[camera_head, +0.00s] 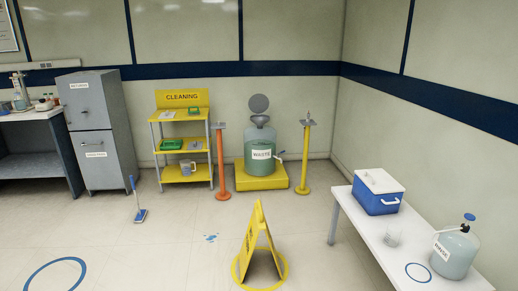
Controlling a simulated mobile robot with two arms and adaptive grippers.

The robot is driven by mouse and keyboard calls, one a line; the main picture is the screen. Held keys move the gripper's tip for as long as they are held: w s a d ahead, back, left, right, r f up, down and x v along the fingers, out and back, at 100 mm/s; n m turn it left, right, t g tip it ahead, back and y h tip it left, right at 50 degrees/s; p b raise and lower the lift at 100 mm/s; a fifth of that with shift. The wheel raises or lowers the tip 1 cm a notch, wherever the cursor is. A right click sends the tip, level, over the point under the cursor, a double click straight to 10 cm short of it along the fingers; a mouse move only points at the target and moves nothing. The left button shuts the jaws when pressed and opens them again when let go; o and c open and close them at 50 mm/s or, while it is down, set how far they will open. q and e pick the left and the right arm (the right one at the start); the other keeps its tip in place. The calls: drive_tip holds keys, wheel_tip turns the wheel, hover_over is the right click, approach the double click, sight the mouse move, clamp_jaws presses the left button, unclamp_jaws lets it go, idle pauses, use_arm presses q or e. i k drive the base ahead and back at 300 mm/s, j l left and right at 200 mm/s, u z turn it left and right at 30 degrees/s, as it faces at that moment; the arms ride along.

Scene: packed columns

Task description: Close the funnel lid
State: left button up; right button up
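A grey-green waste container (258,143) with a "WASTE" label stands on a yellow platform (250,184) against the back wall. A dark grey funnel (260,121) sits on its top. The round funnel lid (258,103) stands up above the funnel, raised and open, its flat face towards me. Neither of my grippers is in view.
An orange post (220,170) and a yellow post (304,165) flank the platform. A yellow floor sign (257,240) stands in front, near a small blue spill (211,238). A table (400,255) with a cooler (378,197) is at right. A yellow shelf (182,145) stands left.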

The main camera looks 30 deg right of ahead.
sight(258, 104)
drive_tip(key=i+l+z, duration=0.3)
drive_tip(key=i, duration=0.35)
drive_tip(key=i+u, duration=0.15)
drive_tip(key=i, duration=0.25)
drive_tip(key=i+l+u, duration=0.1)
drive_tip(key=i, duration=0.35)
drive_tip(key=i+l+u, duration=0.15)
drive_tip(key=i, duration=0.25)
drive_tip(key=i+l+u, duration=0.15)
drive_tip(key=i, duration=0.25)
drive_tip(key=i+z, duration=0.15)
drive_tip(key=i, duration=0.3)
drive_tip(key=i+z, duration=0.15)
drive_tip(key=i, duration=0.3)
drive_tip(key=i+j+z, duration=0.15)
drive_tip(key=i, duration=0.3)
drive_tip(key=i+j+z, duration=0.15)
drive_tip(key=i, duration=0.25)
drive_tip(key=i+j+z, duration=0.1)
drive_tip(key=i+j, duration=0.15)
drive_tip(key=i, duration=0.2)
drive_tip(key=i+l+z, duration=0.4)
drive_tip(key=i+z, duration=0.2)
drive_tip(key=i, duration=0.25)
drive_tip(key=i+z, duration=0.3)
drive_tip(key=i, duration=0.15)
